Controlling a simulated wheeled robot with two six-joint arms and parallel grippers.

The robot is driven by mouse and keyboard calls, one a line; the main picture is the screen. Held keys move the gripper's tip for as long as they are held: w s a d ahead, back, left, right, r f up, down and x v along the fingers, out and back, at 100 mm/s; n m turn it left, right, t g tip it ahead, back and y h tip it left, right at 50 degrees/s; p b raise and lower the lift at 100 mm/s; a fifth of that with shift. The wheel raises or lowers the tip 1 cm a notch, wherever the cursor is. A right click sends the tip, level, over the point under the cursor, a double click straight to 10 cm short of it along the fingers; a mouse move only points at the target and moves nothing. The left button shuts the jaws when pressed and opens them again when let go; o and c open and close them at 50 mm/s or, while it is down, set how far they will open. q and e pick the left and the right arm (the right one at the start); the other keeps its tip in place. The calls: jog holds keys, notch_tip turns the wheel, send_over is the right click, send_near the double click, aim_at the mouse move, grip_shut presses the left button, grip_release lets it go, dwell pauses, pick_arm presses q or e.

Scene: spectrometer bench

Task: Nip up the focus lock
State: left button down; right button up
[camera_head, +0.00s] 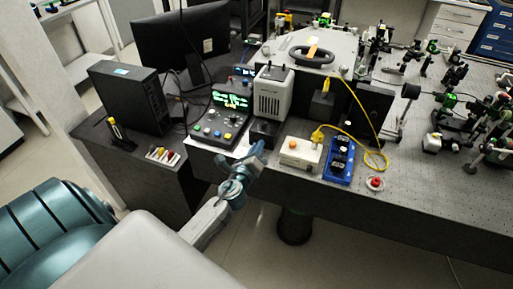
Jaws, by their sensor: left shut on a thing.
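My left gripper (257,152) comes in from the lower left and reaches the front edge of the bench, just below a small black box (264,131). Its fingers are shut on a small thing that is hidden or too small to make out. I cannot pick out the focus lock for sure in this view. My right gripper is not in view.
A control panel (221,117) with a green display stands left of a grey-white unit (272,92). A beige box (299,152), a blue tray (339,160) and a red button (376,183) lie along the front of the optical bench (430,205). A yellow cable (366,112) loops there.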

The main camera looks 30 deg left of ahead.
pick_arm(q)
jog(key=shift+f, duration=0.1)
jog(key=c, duration=1.4)
grip_release()
jog(key=b+v, duration=0.3)
jog(key=v, duration=0.7)
jog(key=shift+s, duration=0.4)
